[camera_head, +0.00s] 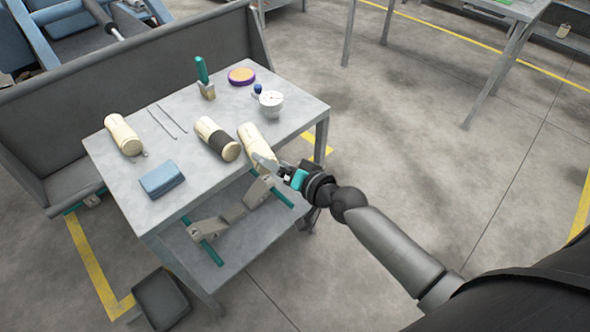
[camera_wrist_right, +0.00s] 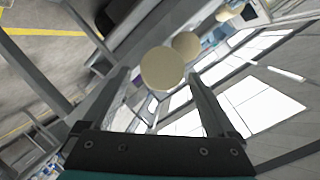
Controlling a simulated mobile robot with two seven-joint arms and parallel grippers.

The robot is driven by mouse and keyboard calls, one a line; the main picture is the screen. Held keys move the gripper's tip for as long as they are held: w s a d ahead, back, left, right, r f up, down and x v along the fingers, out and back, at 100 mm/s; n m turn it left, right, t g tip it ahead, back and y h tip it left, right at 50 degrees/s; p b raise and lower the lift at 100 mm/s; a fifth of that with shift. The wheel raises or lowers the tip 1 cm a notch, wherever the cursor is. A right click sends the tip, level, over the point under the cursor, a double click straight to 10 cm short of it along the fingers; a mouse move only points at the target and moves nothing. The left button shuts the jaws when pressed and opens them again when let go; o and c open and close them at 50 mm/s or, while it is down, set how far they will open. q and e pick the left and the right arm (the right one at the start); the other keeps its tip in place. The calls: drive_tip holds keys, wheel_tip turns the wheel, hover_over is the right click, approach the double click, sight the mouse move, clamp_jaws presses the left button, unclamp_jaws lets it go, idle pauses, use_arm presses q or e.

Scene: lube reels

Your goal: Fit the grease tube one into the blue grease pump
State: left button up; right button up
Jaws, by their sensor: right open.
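Several cream tubes lie on the grey table. The rightmost cream tube (camera_head: 254,142) is near the right edge, and my right gripper (camera_head: 268,163) is at its near end. In the right wrist view, its round end (camera_wrist_right: 162,68) shows between my open fingers, and I cannot tell if they touch it. A cream tube with a dark band (camera_head: 215,139) lies to its left, and another cream tube (camera_head: 123,135) lies at the far left. I cannot tell which is tube one. I cannot pick out the blue grease pump. My left gripper is out of view.
The table (camera_head: 205,190) also holds a blue folded cloth (camera_head: 162,179), thin rods (camera_head: 167,121), a green-handled brush (camera_head: 203,78), a purple-rimmed disc (camera_head: 241,76) and a white gauge (camera_head: 271,103). A dark bin (camera_head: 161,300) stands on the floor.

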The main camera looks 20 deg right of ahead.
drive_tip(key=p+v, duration=0.1)
drive_tip(key=v, duration=0.7)
drive_tip(key=shift+s+d, duration=0.1)
